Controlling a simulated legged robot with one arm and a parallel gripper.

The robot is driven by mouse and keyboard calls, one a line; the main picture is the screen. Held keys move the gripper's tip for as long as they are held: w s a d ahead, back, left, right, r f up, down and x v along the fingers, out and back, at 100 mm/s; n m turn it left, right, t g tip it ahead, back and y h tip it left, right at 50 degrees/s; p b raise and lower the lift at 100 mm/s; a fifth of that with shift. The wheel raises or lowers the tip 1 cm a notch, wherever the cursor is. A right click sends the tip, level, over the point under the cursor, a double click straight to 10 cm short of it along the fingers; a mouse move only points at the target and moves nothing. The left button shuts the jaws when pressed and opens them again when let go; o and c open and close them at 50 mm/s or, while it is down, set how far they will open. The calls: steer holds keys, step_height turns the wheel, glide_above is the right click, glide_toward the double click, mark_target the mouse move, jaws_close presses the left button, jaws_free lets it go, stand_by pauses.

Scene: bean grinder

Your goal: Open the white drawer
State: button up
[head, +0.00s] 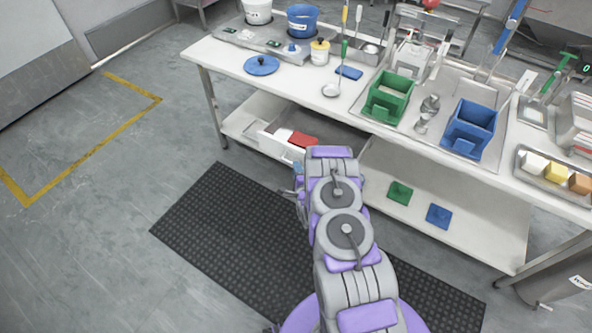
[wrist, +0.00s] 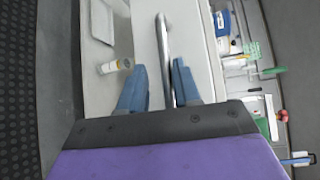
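The white drawer (head: 268,145) is under the worktop at the left of the lower shelf in the head view. Its top shows open there, with a red item (head: 303,139) and a white item inside. In the wrist view a metal bar handle (wrist: 163,50) runs along a white surface (wrist: 146,50). My gripper (wrist: 160,82) is open, with one blue finger on each side of the bar. The left finger is clear of the bar; I cannot tell if the right one touches it. In the head view my arm mostly hides my gripper, and a bit of blue finger (head: 298,170) shows.
The worktop (head: 225,60) above holds a blue lid, green and blue bins and several utensils. The lower shelf (head: 460,225) holds a green piece (head: 400,192) and a blue piece (head: 438,216). A dark mat (head: 215,225) lies on the floor, with clear floor to the left.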

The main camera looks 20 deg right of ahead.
steer(key=shift+o, duration=0.3)
steer(key=shift+a+r, duration=0.2)
steer(key=shift+a, duration=0.05)
steer(key=shift+a, duration=0.1)
steer(key=p+v, duration=0.5)
steer(key=v, duration=1.2)
steer(key=shift+s+d+f, duration=0.2)
steer(key=shift+d, duration=0.05)
steer(key=shift+w, duration=0.1)
